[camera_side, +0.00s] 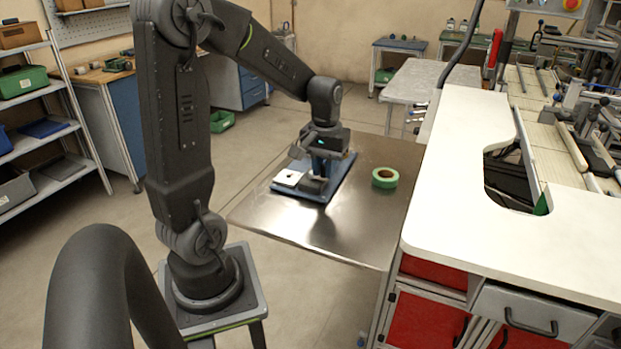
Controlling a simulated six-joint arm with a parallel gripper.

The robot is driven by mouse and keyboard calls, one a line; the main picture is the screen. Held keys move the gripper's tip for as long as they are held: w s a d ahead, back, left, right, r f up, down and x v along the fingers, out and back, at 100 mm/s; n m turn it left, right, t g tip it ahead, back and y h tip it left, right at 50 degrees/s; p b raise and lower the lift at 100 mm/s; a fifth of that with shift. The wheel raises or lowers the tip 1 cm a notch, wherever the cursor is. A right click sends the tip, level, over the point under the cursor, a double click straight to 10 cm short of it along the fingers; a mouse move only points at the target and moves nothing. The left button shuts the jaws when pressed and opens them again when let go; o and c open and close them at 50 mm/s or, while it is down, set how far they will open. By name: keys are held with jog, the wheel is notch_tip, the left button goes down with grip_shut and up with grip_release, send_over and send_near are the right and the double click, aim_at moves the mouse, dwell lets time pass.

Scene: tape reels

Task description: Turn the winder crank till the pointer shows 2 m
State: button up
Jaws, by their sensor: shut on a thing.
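The winder stands on a blue base plate (337,181) on the metal table. A small white plate (288,178) with a dark mark lies at its left end; any scale or pointer reading is too small to make out. My gripper (317,178) points down over the middle of the winder and is shut on the winder crank, which is mostly hidden by the jaws and the wrist.
The metal table (330,235) is clear in front of the winder. Shelves (40,140) with bins stand far left.

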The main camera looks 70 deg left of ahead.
aim_at(308, 184)
jog(key=shift+s+f, duration=0.1)
jog(key=shift+s, duration=0.2)
jog(key=shift+s, duration=0.65)
jog(key=shift+s+a, duration=0.2)
jog(key=shift+s, duration=0.35)
jog(key=shift+r, duration=0.2)
jog(key=shift+s+a, duration=0.2)
jog(key=shift+a, duration=0.05)
jog(key=o, duration=0.8)
jog(key=shift+s+d+f, duration=0.1)
jog(key=shift+d, duration=0.05)
jog(key=shift+c, duration=0.2)
